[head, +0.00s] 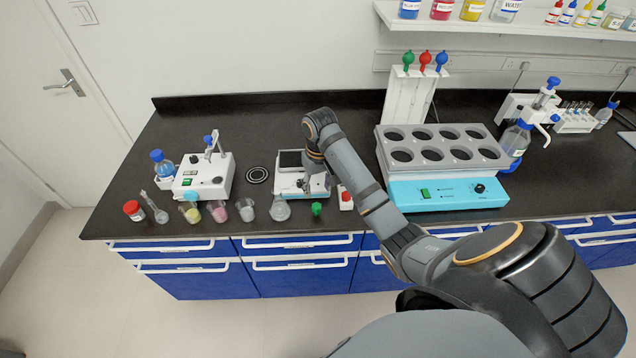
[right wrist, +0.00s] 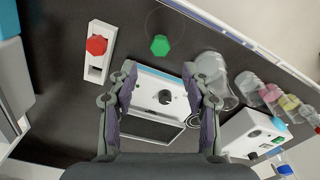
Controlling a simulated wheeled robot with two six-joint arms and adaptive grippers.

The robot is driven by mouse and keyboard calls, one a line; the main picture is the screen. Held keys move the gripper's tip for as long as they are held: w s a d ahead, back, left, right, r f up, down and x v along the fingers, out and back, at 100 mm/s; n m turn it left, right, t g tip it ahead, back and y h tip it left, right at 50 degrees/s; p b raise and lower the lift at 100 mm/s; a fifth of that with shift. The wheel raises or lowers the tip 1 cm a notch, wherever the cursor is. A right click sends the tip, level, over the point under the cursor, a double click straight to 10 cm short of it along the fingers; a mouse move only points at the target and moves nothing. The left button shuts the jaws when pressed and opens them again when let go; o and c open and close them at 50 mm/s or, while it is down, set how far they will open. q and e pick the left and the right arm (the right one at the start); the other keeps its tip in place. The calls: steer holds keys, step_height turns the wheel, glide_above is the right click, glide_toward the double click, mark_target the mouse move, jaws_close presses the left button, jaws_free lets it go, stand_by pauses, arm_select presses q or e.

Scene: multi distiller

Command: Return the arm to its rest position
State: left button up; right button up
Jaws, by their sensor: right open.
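My right arm (head: 355,180) reaches from the lower right over the black bench. My right gripper (head: 308,182) points down above a small white instrument (head: 285,186) with a dark top plate. In the right wrist view the two fingers of the gripper (right wrist: 160,84) are spread apart, with nothing held between them. The instrument's black knob (right wrist: 166,97) shows between the fingers. My left gripper is in neither view.
A green-topped item (head: 317,208) and a white block with a red top (head: 346,199) stand close by. Flasks and beakers (head: 248,210) line the front edge at left. A turquoise-fronted bath (head: 450,192) stands right of my forearm, with a white rack (head: 397,98) behind.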

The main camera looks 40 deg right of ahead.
step_height(320, 180, up, 3)
steer(key=shift+s+f+p, duration=0.1)
steer(key=shift+p, duration=0.55)
steer(key=s+a+f+n+t, duration=0.1)
steer(key=s+a+f+n, duration=0.1)
steer(key=s+a+f, duration=0.45)
steer(key=s+a+r+t, duration=0.1)
steer(key=s+r+t, duration=0.1)
steer(key=s, duration=1.1)
step_height(320, 180, down, 29)
steer(key=s+d+g+h+b, duration=0.1)
steer(key=s+d+b, duration=0.1)
steer(key=s, duration=0.1)
steer(key=s+d+f+g+b, duration=0.1)
steer(key=s+f, duration=1.7)
steer(key=shift+d, duration=0.25)
